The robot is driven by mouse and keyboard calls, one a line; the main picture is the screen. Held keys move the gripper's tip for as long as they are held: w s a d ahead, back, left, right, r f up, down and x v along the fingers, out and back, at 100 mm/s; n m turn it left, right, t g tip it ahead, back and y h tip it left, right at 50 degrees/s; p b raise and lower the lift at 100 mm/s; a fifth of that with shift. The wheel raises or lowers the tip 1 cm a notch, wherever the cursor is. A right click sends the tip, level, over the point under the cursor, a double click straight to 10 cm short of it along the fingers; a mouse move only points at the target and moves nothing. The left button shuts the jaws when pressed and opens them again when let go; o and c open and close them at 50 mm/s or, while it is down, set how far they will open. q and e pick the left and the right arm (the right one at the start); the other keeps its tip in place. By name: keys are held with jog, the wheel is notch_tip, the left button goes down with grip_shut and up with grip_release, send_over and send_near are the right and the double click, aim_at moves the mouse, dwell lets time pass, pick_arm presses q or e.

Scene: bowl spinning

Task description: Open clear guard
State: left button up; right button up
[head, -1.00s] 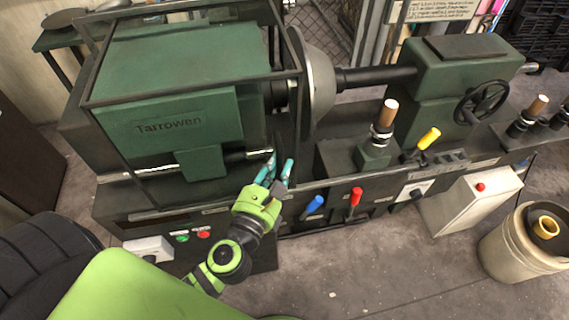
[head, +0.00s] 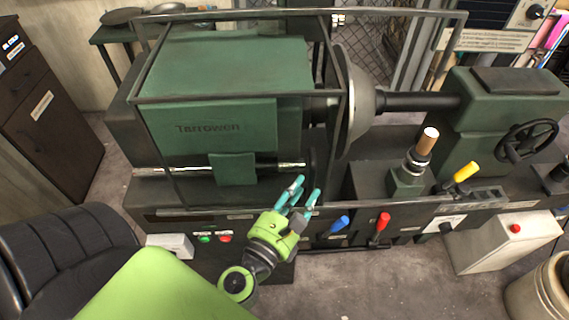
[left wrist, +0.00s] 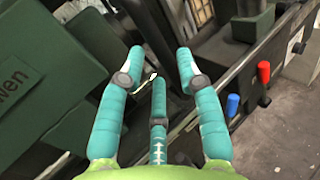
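The clear guard (head: 235,97) is a dark frame with see-through sides around the green headstock marked "Tarrowen" (head: 225,128) and the grey disc (head: 361,105). Its panes are hard to make out. My left gripper (head: 303,193), with teal fingers, is at the lower right front of the guard, near the end of the shiny rod. In the left wrist view its fingers (left wrist: 160,75) are spread, with nothing visibly held between them. Whether a fingertip touches the frame cannot be told. My right gripper is out of view.
Blue (head: 338,225) and red (head: 382,221) levers stick out just right of my left gripper. A wooden-topped lever (head: 427,140) and a yellow lever (head: 466,171) are farther right. A white box with a red button (head: 505,240) stands in front; the floor before the machine is bare.

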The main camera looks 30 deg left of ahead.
pick_arm(q)
jog(key=s, duration=0.8)
jog(key=shift+s+d, duration=0.2)
jog(key=shift+s, duration=0.1)
